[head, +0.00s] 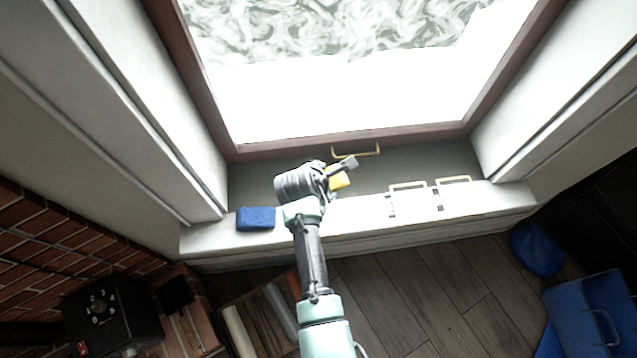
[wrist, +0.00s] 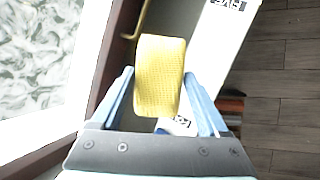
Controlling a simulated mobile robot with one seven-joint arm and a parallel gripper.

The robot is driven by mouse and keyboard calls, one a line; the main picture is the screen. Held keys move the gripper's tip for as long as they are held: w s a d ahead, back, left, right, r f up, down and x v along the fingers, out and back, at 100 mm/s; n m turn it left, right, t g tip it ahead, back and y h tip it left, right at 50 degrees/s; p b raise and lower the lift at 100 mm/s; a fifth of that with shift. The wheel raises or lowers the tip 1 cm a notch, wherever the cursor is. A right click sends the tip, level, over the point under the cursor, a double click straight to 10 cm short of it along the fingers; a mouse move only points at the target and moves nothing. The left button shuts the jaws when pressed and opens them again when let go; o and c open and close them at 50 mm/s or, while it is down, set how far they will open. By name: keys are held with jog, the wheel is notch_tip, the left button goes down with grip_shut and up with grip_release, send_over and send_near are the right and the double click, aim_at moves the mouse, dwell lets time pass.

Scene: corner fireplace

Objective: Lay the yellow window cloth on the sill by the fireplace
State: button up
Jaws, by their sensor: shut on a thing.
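The yellow window cloth (head: 339,183) is a small folded yellow pad. In the wrist view the cloth (wrist: 159,78) sits between the two fingers of my gripper (wrist: 163,105), which is shut on it. In the head view my gripper (head: 341,170) is over the window sill (head: 345,226), near the window frame. My arm and wrist hide part of the sill and part of the cloth. I cannot tell whether the cloth touches the surface below.
A blue sponge-like block (head: 256,218) lies on the sill's left part. White pieces with brass handles (head: 408,201) lie on its right part. A brass window handle (head: 356,151) juts from the frame. Brick (head: 60,240) and a black box (head: 113,312) stand lower left; blue containers (head: 590,312) lower right.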

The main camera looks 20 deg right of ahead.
jog(key=shift+w+d+f+m+g+b, duration=0.2)
jog(key=shift+w+d+f+g+b, duration=0.15)
jog(key=shift+f, duration=0.25)
jog(key=shift+w+d+f+m+g+b, duration=0.25)
jog(key=shift+f+g+b, duration=0.1)
jog(key=shift+f+b, duration=0.15)
jog(key=shift+a+f+g+b, duration=0.15)
jog(key=shift+f+g+b, duration=0.3)
jog(key=shift+b, duration=0.2)
jog(key=a+r, duration=0.1)
jog(key=s+a+r+m+g+b, duration=0.1)
jog(key=a, duration=0.1)
jog(key=s+a+g+b, duration=0.1)
jog(key=shift+s+a+r+m+g, duration=0.15)
jog(key=shift+a+r+m+g, duration=0.1)
jog(key=shift+a+r, duration=0.15)
jog(key=shift+s+a+r+b, duration=0.15)
jog(key=shift+a+r+b, duration=0.1)
jog(key=shift+a+b, duration=0.05)
jog(key=shift+r+p, duration=0.2)
jog(key=shift+p, duration=0.4)
jog(key=shift+f+b, duration=3.45)
jog(key=shift+f, duration=2.1)
jog(key=shift+f+b, duration=0.45)
jog(key=shift+f, duration=0.2)
jog(key=o, duration=1.1)
jog(key=shift+r, duration=0.1)
